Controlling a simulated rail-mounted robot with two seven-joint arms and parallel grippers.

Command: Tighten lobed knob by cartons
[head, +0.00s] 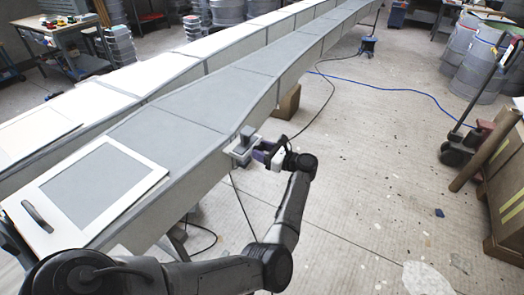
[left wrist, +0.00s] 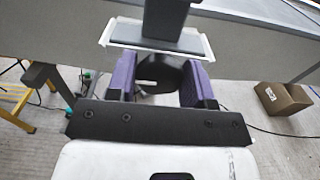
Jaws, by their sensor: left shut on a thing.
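A grey clamp (head: 246,136) sits at the near side edge of the long mould (head: 133,130). Its dark block and pale-edged plate (left wrist: 155,42) show at the top of the left wrist view. Just below the plate is a dark lobed knob (left wrist: 162,74). My left gripper (left wrist: 160,84) has its two purple fingers on either side of this knob and is shut on it. In the head view my left gripper (head: 262,152) is at the clamp and hides the knob. My right gripper is not in view.
A brown carton (head: 288,103) stands on the floor beside the mould; it also shows in the left wrist view (left wrist: 283,98). Large cartons (head: 508,180) and a pallet truck (head: 463,148) stand at the right. A blue cable (head: 390,89) crosses the otherwise mostly clear floor.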

